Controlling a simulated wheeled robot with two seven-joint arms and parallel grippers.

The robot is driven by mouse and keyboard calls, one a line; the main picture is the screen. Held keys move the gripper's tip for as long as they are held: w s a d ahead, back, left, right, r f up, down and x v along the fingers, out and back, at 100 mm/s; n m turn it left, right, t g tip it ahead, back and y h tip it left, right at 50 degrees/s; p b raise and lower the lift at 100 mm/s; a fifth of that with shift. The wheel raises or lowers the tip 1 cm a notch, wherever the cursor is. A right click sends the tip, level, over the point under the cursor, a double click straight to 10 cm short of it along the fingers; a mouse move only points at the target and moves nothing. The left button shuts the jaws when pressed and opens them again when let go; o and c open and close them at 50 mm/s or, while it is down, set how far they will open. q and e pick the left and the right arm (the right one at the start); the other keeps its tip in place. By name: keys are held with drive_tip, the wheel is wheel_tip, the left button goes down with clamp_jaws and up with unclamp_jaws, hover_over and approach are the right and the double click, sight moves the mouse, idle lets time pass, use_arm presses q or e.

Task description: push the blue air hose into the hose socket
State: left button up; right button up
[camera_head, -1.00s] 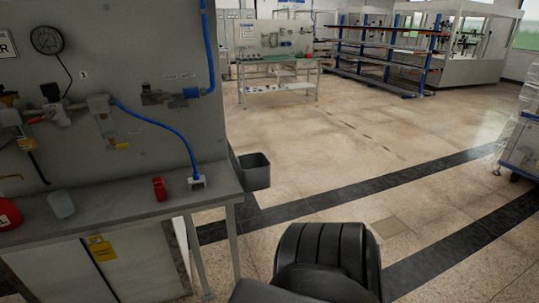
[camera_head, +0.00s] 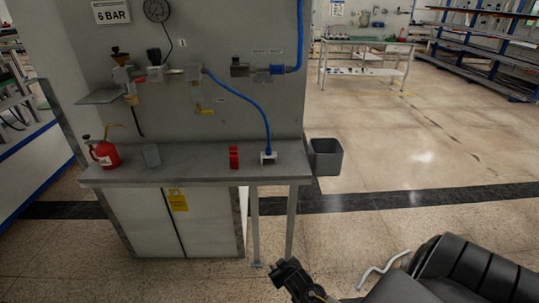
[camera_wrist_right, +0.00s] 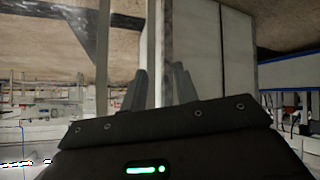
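The blue air hose (camera_head: 246,99) runs from a fitting on the grey wall panel, curving down to the right. Its lower end stands in a small white holder (camera_head: 269,158) on the counter. A dark fitting (camera_head: 240,69), which looks like the hose socket, is on the panel above the hose; a blue connector (camera_head: 277,69) and another blue line are at its right. My right gripper (camera_wrist_right: 160,80) is open in the wrist view, nothing between its fingers. In the head view what looks like it (camera_head: 288,272) is low, below and apart from the counter. My left gripper is not in view.
The counter (camera_head: 200,170) carries a red can (camera_head: 106,154), a grey container (camera_head: 151,156) and a red block (camera_head: 234,157). A grey bin (camera_head: 326,157) is right of the counter.

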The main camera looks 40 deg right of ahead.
drive_tip(key=w+d+r+m+t+h, duration=0.1)
drive_tip(key=w+r+t, duration=0.1)
drive_tip(key=r, duration=0.8)
drive_tip(key=w+d+r+t+h, duration=0.1)
drive_tip(key=w+d+r+t, duration=0.1)
drive_tip(key=r, duration=0.9)
drive_tip(key=w+d+r+m+t, duration=0.1)
drive_tip(key=w+r, duration=0.3)
drive_tip(key=r, duration=0.7)
drive_tip(key=shift+w+d+r+m+t+h+p, duration=0.1)
drive_tip(key=shift+w+d+m+t+h+p, duration=0.1)
drive_tip(key=shift+d, duration=0.2)
drive_tip(key=shift+w+d+m+t+h+p, duration=0.1)
drive_tip(key=shift+d+t+h, duration=0.1)
drive_tip(key=shift+d, duration=0.15)
drive_tip(key=m+t+h, duration=0.1)
approach(269, 147)
drive_tip(key=f, duration=0.1)
drive_tip(key=x, duration=0.5)
drive_tip(key=shift+d+r+p, duration=0.1)
drive_tip(key=shift+d+p, duration=0.25)
drive_tip(key=shift+w+r, duration=0.2)
drive_tip(key=p+x, duration=0.1)
drive_tip(key=x, duration=0.4)
drive_tip(key=shift+a+r, duration=0.1)
drive_tip(key=shift+a, duration=0.1)
drive_tip(key=shift+c, duration=0.3)
